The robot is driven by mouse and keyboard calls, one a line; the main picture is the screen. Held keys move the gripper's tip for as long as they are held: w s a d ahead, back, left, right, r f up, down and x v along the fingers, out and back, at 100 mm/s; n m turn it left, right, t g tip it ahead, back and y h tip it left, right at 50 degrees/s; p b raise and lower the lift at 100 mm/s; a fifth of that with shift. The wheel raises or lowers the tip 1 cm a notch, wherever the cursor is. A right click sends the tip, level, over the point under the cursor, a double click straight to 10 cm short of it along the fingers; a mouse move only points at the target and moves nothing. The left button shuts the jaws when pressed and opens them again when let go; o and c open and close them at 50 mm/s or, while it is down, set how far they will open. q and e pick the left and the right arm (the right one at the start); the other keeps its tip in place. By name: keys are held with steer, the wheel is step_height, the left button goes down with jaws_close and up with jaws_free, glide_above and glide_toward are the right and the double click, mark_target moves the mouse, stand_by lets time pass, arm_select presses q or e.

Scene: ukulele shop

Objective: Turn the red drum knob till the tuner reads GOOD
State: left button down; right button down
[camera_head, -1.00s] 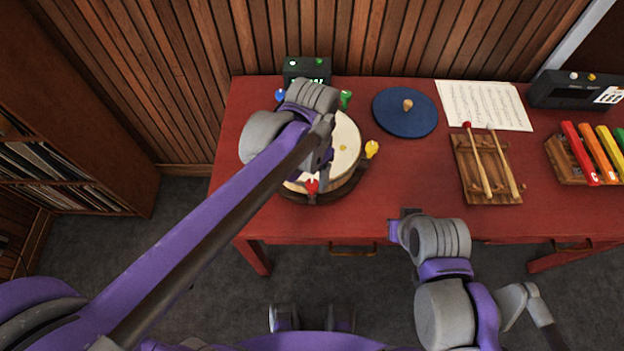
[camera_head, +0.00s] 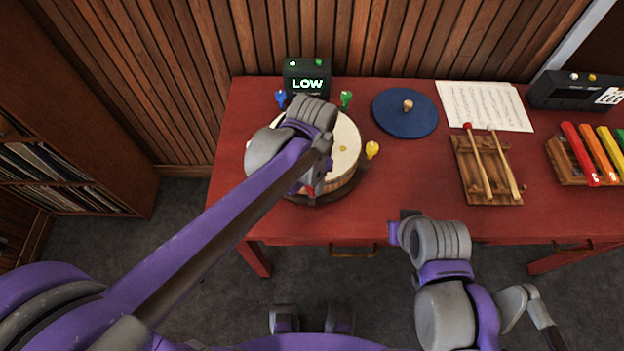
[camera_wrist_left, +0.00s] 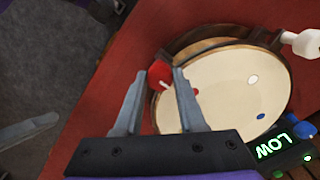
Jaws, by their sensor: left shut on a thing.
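The round drum (camera_head: 345,140) with a cream skin stands at the left of the red table. The red knob (camera_wrist_left: 158,74) is on its near rim and lies between the fingertips of my left gripper (camera_wrist_left: 160,77), which is shut on it. In the head view, the left wrist mostly hides the knob and covers part of the drum. The tuner (camera_head: 306,80) behind the drum reads LOW in green; LOW also shows on it in the left wrist view (camera_wrist_left: 280,145). My right gripper (camera_head: 404,226) is near the table's front edge, away from the drum; its jaws are unclear.
Blue (camera_head: 281,98), green (camera_head: 346,98) and yellow (camera_head: 372,149) knobs surround the drum. Right of it are a blue disc (camera_head: 392,122), a music sheet (camera_head: 485,106), mallets on a wooden rack (camera_head: 470,165), a colored xylophone (camera_head: 568,172) and a dark device (camera_head: 570,92). The table's front middle is clear.

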mark_target(312, 184)
arm_select(q)
steer(key=shift+m, duration=0.4)
steer(key=shift+m+b, duration=0.3)
steer(key=shift+m, duration=2.1)
steer(key=c, duration=0.5)
jaws_free()
step_height(312, 184, up, 11)
steer(key=shift+p, duration=0.4)
steer(key=shift+f, duration=0.1)
